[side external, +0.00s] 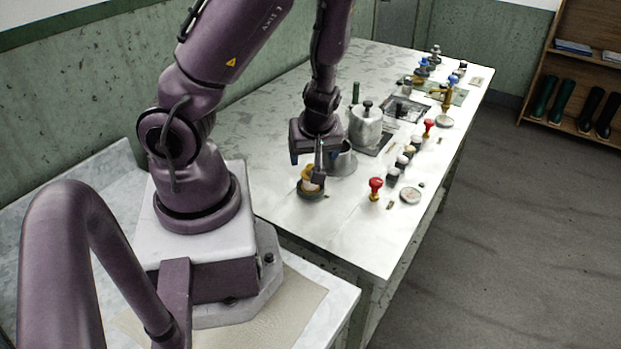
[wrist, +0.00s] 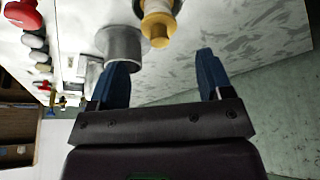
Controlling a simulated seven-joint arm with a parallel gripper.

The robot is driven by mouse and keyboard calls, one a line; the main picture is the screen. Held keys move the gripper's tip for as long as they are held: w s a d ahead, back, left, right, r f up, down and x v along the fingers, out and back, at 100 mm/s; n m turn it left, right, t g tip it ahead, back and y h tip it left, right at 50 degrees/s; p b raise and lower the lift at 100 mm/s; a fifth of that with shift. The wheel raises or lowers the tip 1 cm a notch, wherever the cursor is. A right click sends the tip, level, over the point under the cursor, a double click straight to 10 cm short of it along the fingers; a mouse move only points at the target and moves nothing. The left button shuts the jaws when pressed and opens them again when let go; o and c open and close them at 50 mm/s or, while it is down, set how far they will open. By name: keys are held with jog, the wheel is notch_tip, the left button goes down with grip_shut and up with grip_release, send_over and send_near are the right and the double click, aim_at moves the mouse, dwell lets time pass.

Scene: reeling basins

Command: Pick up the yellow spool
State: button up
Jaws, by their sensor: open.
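The yellow spool (side external: 310,191) stands on the pale marble table, close under my gripper (side external: 308,168) in the side view. It has yellow ends and a paler middle, and a finger hides part of it there. In the wrist view the yellow spool (wrist: 157,31) is at the top, sideways between the two blue fingers but beyond their tips. My gripper (wrist: 162,60) is open and empty, with a gap between it and the spool.
A grey metal cup (side external: 343,160) stands right beside the spool; the cup (wrist: 122,47) also shows near the left finger. A lidded grey pot (side external: 366,125) is behind. A red-topped piece (side external: 375,187) and small jars (side external: 402,161) stand right. The table's near-left part is clear.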

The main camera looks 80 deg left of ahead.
aim_at(311, 166)
jog(key=shift+x, duration=3.95)
jog(key=c, duration=1)
